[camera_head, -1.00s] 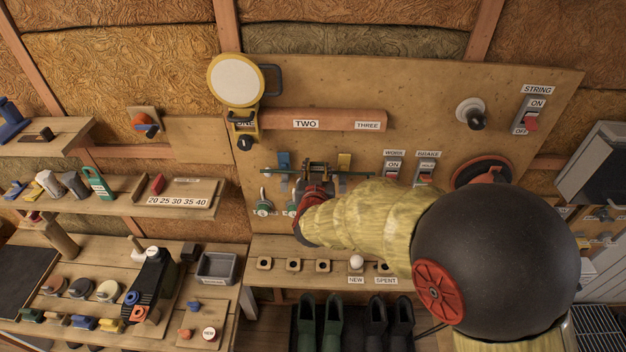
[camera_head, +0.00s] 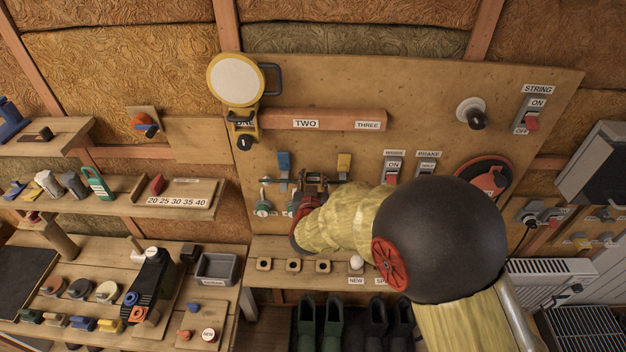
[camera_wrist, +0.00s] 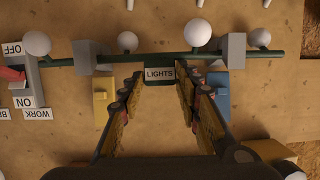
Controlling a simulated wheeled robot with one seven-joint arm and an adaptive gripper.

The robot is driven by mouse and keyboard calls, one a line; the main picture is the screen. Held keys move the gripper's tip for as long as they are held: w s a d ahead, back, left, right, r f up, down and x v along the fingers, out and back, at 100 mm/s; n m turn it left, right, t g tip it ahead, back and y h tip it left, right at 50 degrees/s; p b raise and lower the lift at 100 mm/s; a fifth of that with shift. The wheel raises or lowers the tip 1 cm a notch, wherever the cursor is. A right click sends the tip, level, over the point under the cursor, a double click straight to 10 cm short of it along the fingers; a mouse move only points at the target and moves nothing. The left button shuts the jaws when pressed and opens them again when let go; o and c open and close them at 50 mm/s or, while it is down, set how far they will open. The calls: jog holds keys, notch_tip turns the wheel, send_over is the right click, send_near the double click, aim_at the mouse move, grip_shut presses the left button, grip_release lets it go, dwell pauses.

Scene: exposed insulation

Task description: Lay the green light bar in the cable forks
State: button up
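The green light bar (camera_wrist: 205,54) runs across the wrist view, with white bulbs and a central green handle block marked LIGHTS. Its left end sits slightly lower in that picture. My gripper (camera_wrist: 161,82) has one finger on each side of this block, closed against its edges. Two grey blocks, left (camera_wrist: 87,57) and right (camera_wrist: 235,50), overlap the bar; I cannot tell whether the bar rests in them. In the head view the bar shows as a thin dark line, partly hidden by my gripper (camera_head: 312,181) and arm.
A blue tab (camera_head: 284,165) and a yellow tab (camera_head: 344,163) stand on the board just above the bar. The WORK switch (camera_head: 392,168) is close to its right. A shelf (camera_head: 262,248) with holders lies below. The board above the TWO/THREE rail (camera_head: 270,117) is largely clear.

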jog(key=o, duration=0.4)
jog(key=shift+c, duration=0.2)
jog(key=shift+r, duration=0.15)
jog(key=shift+s+r, duration=0.15)
jog(key=v, duration=1.2)
jog(key=s+d+r+n+g+y, duration=0.1)
jog(key=s+d+r+g+y, duration=0.35)
jog(key=r, duration=0.45)
jog(key=s+d+r+g+h, duration=0.1)
jog(key=s+d+g+h, duration=0.1)
jog(key=s+d, duration=0.5)
jog(key=s+d+g+h, duration=0.2)
jog(key=s+d, duration=0.6)
jog(key=s, duration=0.7)
jog(key=shift+d+r+m+p, duration=0.3)
jog(key=shift+r+p, duration=0.1)
